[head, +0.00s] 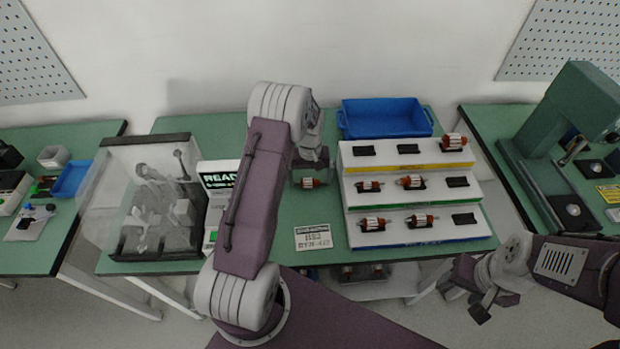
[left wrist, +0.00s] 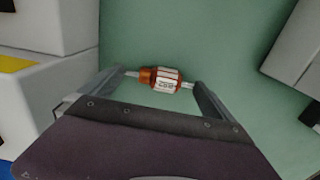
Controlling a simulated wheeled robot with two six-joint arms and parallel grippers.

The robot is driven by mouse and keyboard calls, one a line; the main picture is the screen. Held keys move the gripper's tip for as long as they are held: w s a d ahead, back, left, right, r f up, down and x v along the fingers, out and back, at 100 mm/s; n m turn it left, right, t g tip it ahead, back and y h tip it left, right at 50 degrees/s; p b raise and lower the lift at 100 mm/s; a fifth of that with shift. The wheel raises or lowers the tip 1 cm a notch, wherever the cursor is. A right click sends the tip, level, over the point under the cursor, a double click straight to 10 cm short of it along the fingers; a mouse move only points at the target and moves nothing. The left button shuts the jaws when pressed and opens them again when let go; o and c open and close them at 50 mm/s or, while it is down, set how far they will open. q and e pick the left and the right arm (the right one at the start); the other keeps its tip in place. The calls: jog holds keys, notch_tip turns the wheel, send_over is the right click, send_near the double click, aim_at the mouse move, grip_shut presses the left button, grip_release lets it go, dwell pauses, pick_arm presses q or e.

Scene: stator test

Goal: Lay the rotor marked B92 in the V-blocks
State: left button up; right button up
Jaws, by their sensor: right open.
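My left gripper (head: 309,172) hangs over the bench between the tester and the rack. In the left wrist view its two fingers (left wrist: 158,82) are at the shaft ends of a rotor (left wrist: 165,79) with orange ends and a pale labelled body. The fingers seem shut on it; the label is too small to read. The rotor also shows under the gripper in the head view (head: 308,183). A card (head: 312,235) on the bench reads B92. The V-blocks are not clear to me; dark fixtures stand inside a clear-hooded tester (head: 155,200). My right gripper (head: 484,301) is open and empty.
A stepped white rack (head: 345,205) holds several rotors and some empty black cradles. A blue bin (head: 385,118) stands behind it. A display (head: 216,178) beside the hood reads READY. A green press (head: 575,110) stands on the right bench.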

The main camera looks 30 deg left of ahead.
aim_at(310, 179)
pick_arm(q)
notch_tip(310, 179, up, 12)
jog(key=s+d+m, duration=0.3)
jog(key=s+d, duration=0.2)
jog(key=s, duration=0.4)
jog(key=s+d+m+t, duration=0.1)
jog(key=s+d+m, duration=0.2)
jog(key=s, duration=0.7)
jog(key=shift+d+f, duration=0.4)
jog(key=shift+d, duration=0.8)
jog(key=shift+s, duration=0.15)
